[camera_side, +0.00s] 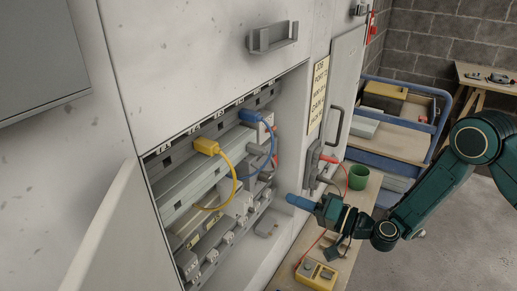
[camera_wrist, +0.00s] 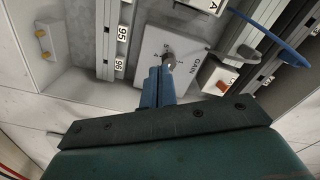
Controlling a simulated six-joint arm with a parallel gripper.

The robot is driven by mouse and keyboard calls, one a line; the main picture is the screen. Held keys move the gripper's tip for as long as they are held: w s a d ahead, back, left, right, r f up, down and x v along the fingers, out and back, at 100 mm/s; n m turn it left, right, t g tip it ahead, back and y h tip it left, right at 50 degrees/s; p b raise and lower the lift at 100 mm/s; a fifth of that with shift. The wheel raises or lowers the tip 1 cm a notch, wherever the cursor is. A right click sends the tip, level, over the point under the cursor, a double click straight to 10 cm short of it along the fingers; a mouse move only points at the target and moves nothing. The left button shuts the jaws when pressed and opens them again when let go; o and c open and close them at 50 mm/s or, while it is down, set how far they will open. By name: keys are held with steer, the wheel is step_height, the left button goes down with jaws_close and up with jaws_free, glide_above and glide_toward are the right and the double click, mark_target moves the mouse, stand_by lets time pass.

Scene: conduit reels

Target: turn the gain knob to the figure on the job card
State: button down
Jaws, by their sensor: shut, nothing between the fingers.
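The gain knob (camera_wrist: 169,60) sits on a pale plate marked GAIN, with small scale figures around it, in the wrist view. My blue fingertips cover part of it, so its setting is not clear. My gripper (camera_wrist: 160,72) is shut and empty, its tips close to the knob; I cannot tell if they touch. In the side view my gripper (camera_side: 290,199) points left at the open cabinet bay. The job card (camera_side: 319,94) is a yellow sheet on the cabinet front, right of the bay. Words like JOB and GAIN show, but its figure is too small to read surely.
A yellow plug (camera_side: 206,146) and a blue plug (camera_side: 249,116) with looped cables sit in the bay. A red rocker switch (camera_wrist: 223,84) is right of the knob. A green cup (camera_side: 359,177) and a yellow meter (camera_side: 317,275) stand on the bench near my arm.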

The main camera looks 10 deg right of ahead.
steer(key=shift+x, duration=3.45)
steer(key=shift+w+d+r, duration=0.1)
steer(key=shift+d+r, duration=0.05)
steer(key=shift+r, duration=0.1)
steer(key=shift+s+a+r, duration=0.1)
steer(key=shift+a+r, duration=0.05)
steer(key=shift+r, duration=0.25)
steer(key=shift+s+a+r, duration=0.1)
steer(key=shift+s+r, duration=0.05)
steer(key=shift+r, duration=0.25)
steer(key=shift+s+a+f, duration=0.1)
steer(key=shift+s+a, duration=0.05)
steer(key=shift+a, duration=0.05)
steer(key=shift+s+a+f, duration=0.1)
steer(key=shift+s+a, duration=0.05)
steer(key=shift+s, duration=0.05)
steer(key=shift+s+f, duration=0.1)
steer(key=v, duration=0.5)
steer(key=shift+s+d, duration=0.25)
steer(key=shift+d, duration=0.05)
